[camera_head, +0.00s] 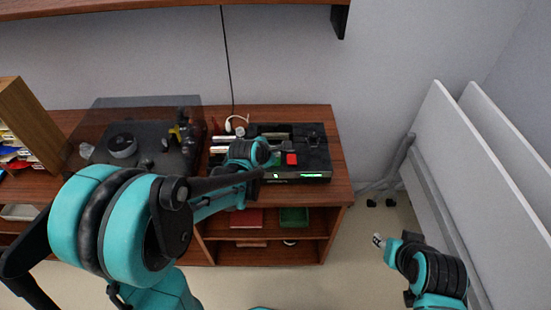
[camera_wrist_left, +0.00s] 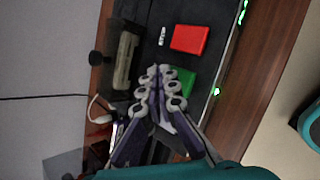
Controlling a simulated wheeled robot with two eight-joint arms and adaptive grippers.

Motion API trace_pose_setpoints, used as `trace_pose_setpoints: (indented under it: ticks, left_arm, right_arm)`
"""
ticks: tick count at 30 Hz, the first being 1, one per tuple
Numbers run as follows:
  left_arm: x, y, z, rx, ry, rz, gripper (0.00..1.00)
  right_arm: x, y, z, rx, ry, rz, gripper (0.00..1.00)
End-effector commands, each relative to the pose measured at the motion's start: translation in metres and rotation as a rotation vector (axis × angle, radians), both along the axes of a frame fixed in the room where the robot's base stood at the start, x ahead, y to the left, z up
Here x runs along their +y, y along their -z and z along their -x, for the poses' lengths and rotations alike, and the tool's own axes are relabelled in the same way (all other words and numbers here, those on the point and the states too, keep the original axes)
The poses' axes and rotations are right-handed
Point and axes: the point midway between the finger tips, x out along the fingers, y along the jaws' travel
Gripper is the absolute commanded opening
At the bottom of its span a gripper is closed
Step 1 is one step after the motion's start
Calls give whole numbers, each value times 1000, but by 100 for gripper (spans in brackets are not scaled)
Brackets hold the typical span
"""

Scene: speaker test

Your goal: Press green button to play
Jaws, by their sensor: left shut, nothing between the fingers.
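The green button (camera_wrist_left: 186,80) is a square key on a black device (camera_wrist_left: 159,17), beside a red button (camera_wrist_left: 189,39), in the left wrist view. My left gripper (camera_wrist_left: 158,72) is shut and empty, its fingertips over the device at the green button's edge. I cannot tell whether they touch it. In the head view the left gripper (camera_head: 272,160) reaches over the device (camera_head: 312,157), left of the red button (camera_head: 291,159), and largely hides the green button. My right gripper (camera_head: 379,240) is low at the right, away from the device; its fingers are too small to read.
The device stands on a brown wooden cabinet (camera_head: 338,170). A turntable with a dark transparent cover (camera_head: 125,145) is to its left. A wooden box (camera_head: 30,125) is at far left. White panels (camera_head: 480,170) lean at right. Open floor lies between cabinet and panels.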

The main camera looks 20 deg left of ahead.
Motion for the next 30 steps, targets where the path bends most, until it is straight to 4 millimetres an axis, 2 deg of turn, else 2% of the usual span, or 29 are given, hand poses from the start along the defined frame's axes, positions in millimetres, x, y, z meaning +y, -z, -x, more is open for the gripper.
trace_pose_setpoints:
  ticks: [5,18,30]
  left_arm:
    - [0,-8,0,0,0,0,0]
    - [0,-50,0,0,0,0,0]
    - [0,-50,0,0,0,0,0]
  right_arm:
    - [0,-7,0,0,0,0,40]
    - [0,-41,0,0,0,0,40]
    - [0,-40,0,0,0,0,40]
